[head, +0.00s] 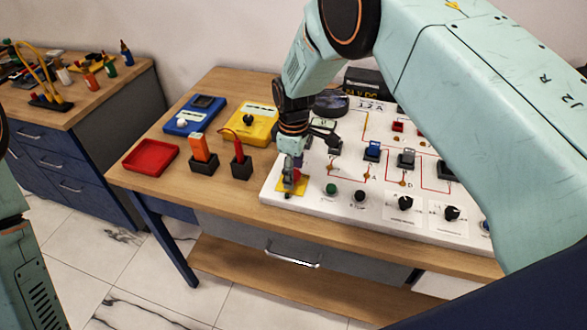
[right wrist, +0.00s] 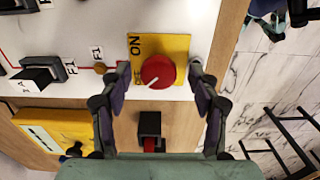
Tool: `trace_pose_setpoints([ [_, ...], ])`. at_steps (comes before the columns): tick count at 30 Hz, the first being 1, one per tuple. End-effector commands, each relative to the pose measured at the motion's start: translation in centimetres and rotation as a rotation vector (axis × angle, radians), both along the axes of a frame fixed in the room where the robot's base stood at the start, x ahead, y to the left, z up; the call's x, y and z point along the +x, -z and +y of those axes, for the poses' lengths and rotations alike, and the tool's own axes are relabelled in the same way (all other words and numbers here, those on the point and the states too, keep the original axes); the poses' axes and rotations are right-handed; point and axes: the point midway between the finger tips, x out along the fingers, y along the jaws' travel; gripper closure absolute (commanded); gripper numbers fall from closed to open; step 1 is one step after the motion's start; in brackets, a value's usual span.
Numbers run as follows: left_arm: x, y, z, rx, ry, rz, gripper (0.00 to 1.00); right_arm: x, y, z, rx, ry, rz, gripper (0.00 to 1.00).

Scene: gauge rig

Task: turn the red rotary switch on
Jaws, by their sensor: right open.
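The red rotary switch (right wrist: 158,72) is a round red knob on a yellow plate (right wrist: 178,45) with an "ON" label. A white mark on the knob points to the lower left in the right wrist view; the other label is partly covered. In the head view the yellow plate (head: 284,193) is at the panel's front left corner, the knob mostly hidden by my gripper. My right gripper (right wrist: 160,70) is open, one finger on each side of the knob, with gaps visible. It also shows in the head view (head: 293,178). My left gripper is out of view.
The white panel (head: 310,205) carries a green button (head: 331,189), black knobs (head: 405,203) and several switches. Left of it are an orange-topped holder (head: 200,150), a yellow meter (head: 250,125), a blue meter (head: 195,114) and a red tray (head: 150,157).

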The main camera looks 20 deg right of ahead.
Motion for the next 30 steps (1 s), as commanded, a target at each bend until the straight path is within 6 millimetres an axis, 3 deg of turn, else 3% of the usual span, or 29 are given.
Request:
trace_pose_setpoints([
  [4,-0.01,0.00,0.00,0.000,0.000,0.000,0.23,-0.01,0.00,0.00,0.000,0.000,0.000,0.40],
  [22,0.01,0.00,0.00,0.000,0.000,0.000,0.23,-0.03,-0.08,-0.05,0.000,-0.001,0.001,0.91],
  [30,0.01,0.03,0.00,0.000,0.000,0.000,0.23,-0.01,-0.08,-0.07,-0.001,0.025,0.001,0.93],
])
